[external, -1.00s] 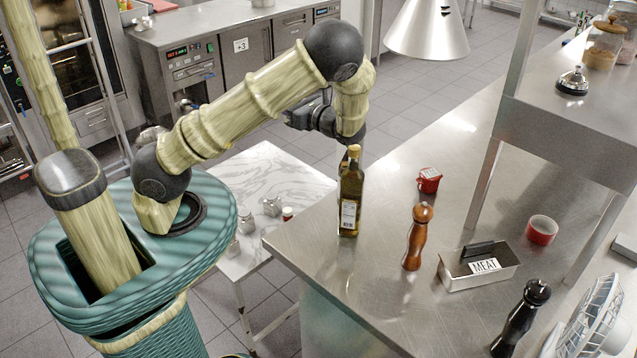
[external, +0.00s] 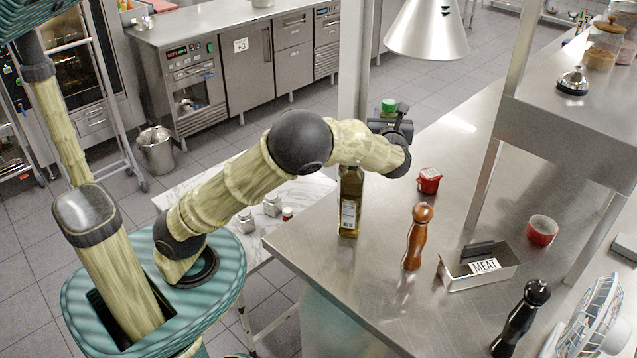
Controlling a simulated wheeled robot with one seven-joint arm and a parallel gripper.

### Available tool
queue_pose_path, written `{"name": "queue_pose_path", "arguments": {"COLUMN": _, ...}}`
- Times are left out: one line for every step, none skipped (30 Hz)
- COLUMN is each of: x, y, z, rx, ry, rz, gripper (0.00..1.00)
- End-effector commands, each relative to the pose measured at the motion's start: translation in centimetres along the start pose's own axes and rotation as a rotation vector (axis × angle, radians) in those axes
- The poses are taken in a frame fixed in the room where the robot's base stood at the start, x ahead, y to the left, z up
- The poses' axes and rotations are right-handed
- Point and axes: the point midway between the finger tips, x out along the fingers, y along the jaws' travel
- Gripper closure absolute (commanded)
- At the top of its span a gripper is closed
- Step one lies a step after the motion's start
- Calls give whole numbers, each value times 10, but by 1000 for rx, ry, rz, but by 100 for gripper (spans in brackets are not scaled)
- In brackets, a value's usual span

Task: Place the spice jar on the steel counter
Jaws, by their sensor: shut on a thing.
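A spice jar with a green lid (external: 388,105) shows just above my gripper (external: 391,121) in the external view. My gripper is shut on it, and its dark body hides the jar's lower part. The gripper is at the far edge of the steel counter (external: 365,275), behind the oil bottle and left of a red container. The jar looks roughly upright. From this angle I cannot tell how high it is, or whether it touches the counter.
An oil bottle (external: 350,203) stands close below my forearm. A lamp (external: 427,32) hangs above. The counter's near left is clear.

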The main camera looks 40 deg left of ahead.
Motion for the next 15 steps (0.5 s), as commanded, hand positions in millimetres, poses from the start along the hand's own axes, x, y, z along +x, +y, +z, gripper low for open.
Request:
{"name": "queue_pose_path", "arguments": {"x": -3, "y": -7, "z": -5, "rx": 0, "ry": -2, "rz": -22, "gripper": 88}}
{"name": "queue_pose_path", "arguments": {"x": -4, "y": -9, "z": -4, "rx": 1, "ry": -3, "rz": -31, "gripper": 88}}
{"name": "queue_pose_path", "arguments": {"x": -5, "y": -11, "z": -3, "rx": 2, "ry": -3, "rz": -39, "gripper": 88}}
{"name": "queue_pose_path", "arguments": {"x": -6, "y": -13, "z": -2, "rx": 3, "ry": -3, "rz": -43, "gripper": 88}}
{"name": "queue_pose_path", "arguments": {"x": -6, "y": -14, "z": -2, "rx": 3, "ry": -3, "rz": -46, "gripper": 88}}
{"name": "queue_pose_path", "arguments": {"x": -6, "y": -14, "z": -1, "rx": 3, "ry": -3, "rz": -48, "gripper": 88}}
{"name": "queue_pose_path", "arguments": {"x": -6, "y": -14, "z": 0, "rx": 3, "ry": -3, "rz": -49, "gripper": 88}}
{"name": "queue_pose_path", "arguments": {"x": -6, "y": -14, "z": 0, "rx": 3, "ry": -3, "rz": -49, "gripper": 88}}
{"name": "queue_pose_path", "arguments": {"x": -6, "y": -14, "z": 0, "rx": 3, "ry": -2, "rz": -48, "gripper": 88}}
{"name": "queue_pose_path", "arguments": {"x": -6, "y": -14, "z": 0, "rx": 3, "ry": -2, "rz": -48, "gripper": 88}}
{"name": "queue_pose_path", "arguments": {"x": -6, "y": -14, "z": 0, "rx": 3, "ry": -2, "rz": -48, "gripper": 88}}
{"name": "queue_pose_path", "arguments": {"x": -6, "y": -14, "z": 0, "rx": 3, "ry": -2, "rz": -47, "gripper": 88}}
{"name": "queue_pose_path", "arguments": {"x": -6, "y": -14, "z": 0, "rx": 3, "ry": -2, "rz": -47, "gripper": 88}}
{"name": "queue_pose_path", "arguments": {"x": -6, "y": -14, "z": 0, "rx": 3, "ry": -2, "rz": -47, "gripper": 88}}
{"name": "queue_pose_path", "arguments": {"x": -6, "y": -14, "z": 0, "rx": 3, "ry": -2, "rz": -47, "gripper": 88}}
